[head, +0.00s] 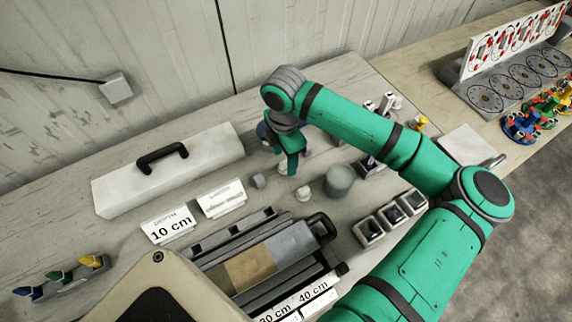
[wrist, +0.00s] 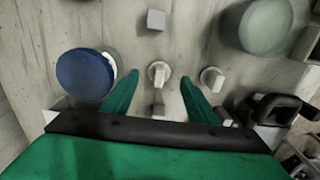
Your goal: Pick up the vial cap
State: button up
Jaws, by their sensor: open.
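Two small white pieces with round bases and raised ridges look like caps; I cannot tell for certain which is the vial cap. In the wrist view, one white piece (wrist: 159,72) lies between the fingertips, with no clear contact. The other white piece (wrist: 212,78) is just outside the right finger. In the head view, a white piece (head: 304,192) stands on the bench right of the fingers. My gripper (wrist: 159,78) is open and points down at the bench. In the head view my gripper (head: 291,165) partly hides what is under it.
A blue-lidded round container (wrist: 85,74) is close left of the fingers. A grey cube (wrist: 156,19) and a grey-green cylinder (wrist: 266,25) stand nearby. The head view also shows a long white box (head: 165,170), a core tray (head: 265,262) and small square bins (head: 391,216).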

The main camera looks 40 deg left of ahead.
aim_at(283, 163)
jog(key=shift+s+a+f, duration=0.15)
jog(key=shift+f, duration=0.65)
jog(key=shift+s+a+f, duration=0.1)
jog(key=shift+f, duration=0.65)
jog(key=shift+w+d, duration=0.1)
jog(key=c, duration=1.1)
